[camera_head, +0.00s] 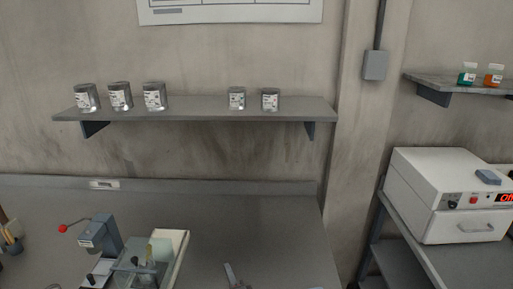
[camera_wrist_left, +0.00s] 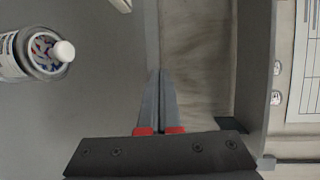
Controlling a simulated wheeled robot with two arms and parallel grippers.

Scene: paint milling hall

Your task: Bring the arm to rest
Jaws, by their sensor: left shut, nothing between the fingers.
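My left gripper (camera_head: 231,272) shows small at the bottom edge of the head view, over the grey bench (camera_head: 275,235). In the left wrist view, my left gripper (camera_wrist_left: 160,75) has its two grey fingers together, with red parts at their base and nothing between them. The fingers are clear of any object there. Most of my left arm is out of the head view. My right gripper does not show.
A wall shelf (camera_head: 200,115) with several jars hangs above the bench. A bench device (camera_head: 99,234) with a red-knobbed lever stands at lower left. A white oven-like box (camera_head: 440,190) stands right. A round container (camera_wrist_left: 40,52) with coloured bits lies left in the wrist view.

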